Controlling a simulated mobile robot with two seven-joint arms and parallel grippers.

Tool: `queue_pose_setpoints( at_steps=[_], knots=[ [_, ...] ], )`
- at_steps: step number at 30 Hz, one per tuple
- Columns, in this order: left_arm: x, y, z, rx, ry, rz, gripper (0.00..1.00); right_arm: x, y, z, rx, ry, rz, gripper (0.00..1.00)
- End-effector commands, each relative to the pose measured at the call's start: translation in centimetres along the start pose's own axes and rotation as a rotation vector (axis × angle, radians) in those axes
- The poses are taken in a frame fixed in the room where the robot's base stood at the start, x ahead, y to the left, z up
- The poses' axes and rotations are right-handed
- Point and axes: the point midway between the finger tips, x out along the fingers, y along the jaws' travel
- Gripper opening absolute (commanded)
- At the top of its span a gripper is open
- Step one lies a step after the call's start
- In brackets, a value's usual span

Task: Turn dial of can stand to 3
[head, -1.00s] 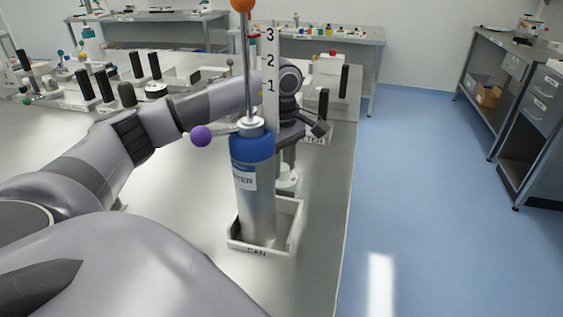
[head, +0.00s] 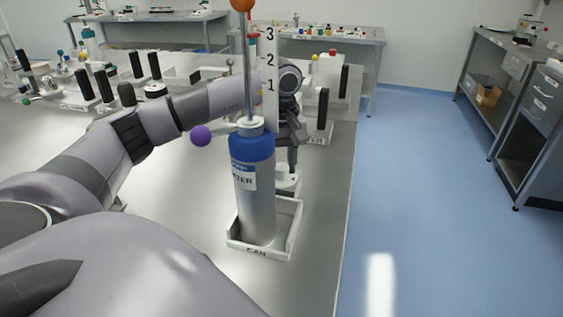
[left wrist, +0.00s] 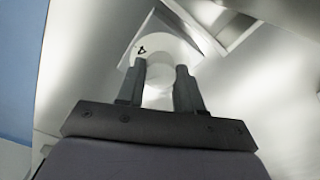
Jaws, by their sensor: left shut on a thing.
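The can stand (head: 294,232) is a white tray marked CAN near the table's right edge. A grey can (head: 257,215) with a blue top stands upright in it. The stand's white dial (head: 288,182) shows partly behind the can. In the left wrist view the dial (left wrist: 172,45) bears a "4" near its left side; other numbers and any pointer cannot be made out. My left gripper (left wrist: 161,70) is shut on the dial's pale knob (left wrist: 159,78), one finger on each side. In the head view the left gripper (head: 292,158) points down behind the can, partly hidden.
A white scale (head: 270,75) marked 1 to 3 stands behind. Black-handled stands (head: 323,110) lie beyond. The blue floor (head: 420,200) at right is clear.

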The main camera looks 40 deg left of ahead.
Motion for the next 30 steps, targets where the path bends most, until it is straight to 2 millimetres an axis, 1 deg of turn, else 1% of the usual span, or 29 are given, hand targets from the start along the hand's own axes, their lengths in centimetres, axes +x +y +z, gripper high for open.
queue_pose_setpoints(
  at_steps=[11,12,13,14,23,26,30],
  knots=[
    [-0.1,0.1,0.0,0.004,-0.001,0.003,0.06,0.0,0.0,0.0,0.0,0.0,0.0,0.0],
    [-0.1,0.1,0.0,0.004,-0.001,0.003,0.46,0.0,0.0,0.0,0.0,0.0,0.0,0.0],
    [-0.1,0.1,0.0,0.004,0.0,0.003,0.56,0.0,0.0,0.0,0.0,0.0,0.0,0.0],
    [-0.1,0.1,0.0,0.004,0.0,0.003,0.61,0.0,0.0,0.0,0.0,0.0,0.0,0.0],
    [-0.2,0.0,0.0,0.003,0.0,0.001,0.61,0.0,0.0,0.0,0.0,0.0,0.0,0.0],
    [-1.0,0.1,0.0,0.003,0.001,0.004,0.61,0.1,0.0,0.1,0.0,0.0,0.0,0.0],
    [-3.2,0.1,0.0,0.003,0.002,0.006,0.61,0.2,0.0,0.3,0.0,0.0,0.0,0.0]
  ],
)
